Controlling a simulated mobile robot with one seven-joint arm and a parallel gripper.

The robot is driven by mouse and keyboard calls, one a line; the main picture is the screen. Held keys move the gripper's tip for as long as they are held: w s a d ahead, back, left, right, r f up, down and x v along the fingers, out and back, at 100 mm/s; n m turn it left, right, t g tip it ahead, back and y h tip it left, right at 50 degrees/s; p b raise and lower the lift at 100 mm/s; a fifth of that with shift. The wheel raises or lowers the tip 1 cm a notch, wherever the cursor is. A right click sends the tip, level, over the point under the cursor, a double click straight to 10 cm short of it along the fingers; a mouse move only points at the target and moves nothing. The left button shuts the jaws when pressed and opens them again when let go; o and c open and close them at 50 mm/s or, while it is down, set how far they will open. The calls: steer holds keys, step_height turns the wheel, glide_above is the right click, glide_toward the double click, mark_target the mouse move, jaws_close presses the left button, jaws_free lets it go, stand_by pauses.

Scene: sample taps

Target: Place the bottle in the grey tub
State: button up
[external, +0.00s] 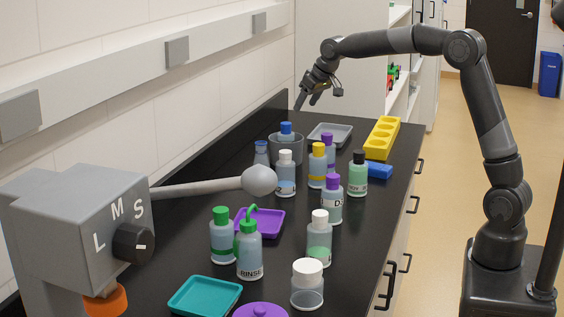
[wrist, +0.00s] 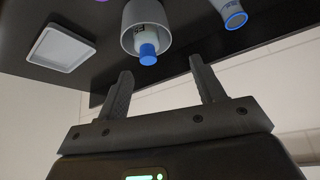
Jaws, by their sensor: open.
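The grey tub (external: 273,152) stands at the far end of the black bench. A bottle with a blue cap (external: 286,128) is inside it, with its cap above the rim. In the wrist view the tub (wrist: 128,34) and the capped bottle in it (wrist: 148,52) show ahead of my fingers. A second blue-capped bottle (external: 261,152) stands left of the tub; it appears at the upper right of the wrist view (wrist: 229,10). My gripper (external: 308,101) is raised beyond the tub, open and empty, apart from both bottles. Its fingers (wrist: 160,74) are spread with nothing between them.
A grey tray (external: 331,128) lies right of the tub, near a yellow rack (external: 382,138) and a blue block (external: 378,169). Several bottles crowd the bench in front, around a purple tray (external: 268,220). A wall runs along the left.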

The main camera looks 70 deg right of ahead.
steer(key=s+a+r+n, duration=0.1)
steer(key=s+a+r, duration=0.1)
steer(key=s+a, duration=0.65)
steer(key=s+a+r+n, duration=0.1)
steer(key=s+a+r, duration=0.2)
steer(key=s+a, duration=0.55)
steer(key=s+a+f, duration=0.1)
steer(key=s+f, duration=0.1)
steer(key=s, duration=0.5)
steer(key=s+a+f+n+y, duration=0.1)
steer(key=s+a+f, duration=0.1)
steer(key=s, duration=0.6)
steer(key=s+a+f+n+y, duration=0.1)
steer(key=s+f, duration=0.3)
steer(key=s, duration=0.4)
steer(key=shift+a, duration=0.55)
